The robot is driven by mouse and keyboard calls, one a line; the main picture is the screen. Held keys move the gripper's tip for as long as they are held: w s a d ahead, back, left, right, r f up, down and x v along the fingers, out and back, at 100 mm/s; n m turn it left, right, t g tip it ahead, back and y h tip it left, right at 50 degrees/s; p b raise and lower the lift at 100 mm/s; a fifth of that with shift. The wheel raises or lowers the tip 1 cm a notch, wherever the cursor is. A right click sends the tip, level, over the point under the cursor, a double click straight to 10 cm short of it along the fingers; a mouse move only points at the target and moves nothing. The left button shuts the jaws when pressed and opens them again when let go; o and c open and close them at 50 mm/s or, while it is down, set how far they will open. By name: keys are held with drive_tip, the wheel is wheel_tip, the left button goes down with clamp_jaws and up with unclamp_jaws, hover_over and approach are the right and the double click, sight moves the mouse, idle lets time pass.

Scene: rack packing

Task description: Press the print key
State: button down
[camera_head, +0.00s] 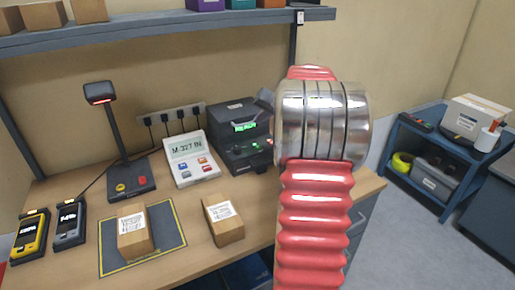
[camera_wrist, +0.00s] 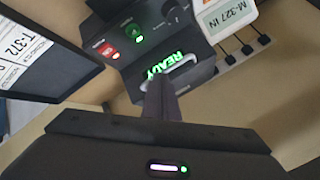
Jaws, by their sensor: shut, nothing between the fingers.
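The dark printer (camera_head: 237,118) stands at the back of the bench, with a green READY display (camera_head: 245,127); my arm covers its right side. In the wrist view the printer (camera_wrist: 140,60) appears turned over, showing a lit green key (camera_wrist: 134,32), a red key (camera_wrist: 108,50) and a dark knob (camera_wrist: 172,14). The key markings are too small to read. My gripper (camera_wrist: 157,85) is shut and empty, its fingertips in front of the READY display in that view. I cannot tell whether they touch the printer.
A white M-327 IN panel (camera_head: 191,160) stands left of the printer, beside a scanner stand (camera_head: 127,145). A carton (camera_head: 134,235) lies on the mat (camera_head: 172,222); another carton (camera_head: 223,222) lies right. A dark labelled object (camera_wrist: 40,50) fills the wrist view's left.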

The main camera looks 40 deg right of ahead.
sight(260, 148)
drive_tip(key=shift+f, duration=4.3)
drive_tip(key=shift+f, duration=0.75)
drive_tip(key=shift+r, duration=0.85)
drive_tip(key=shift+r, duration=2.5)
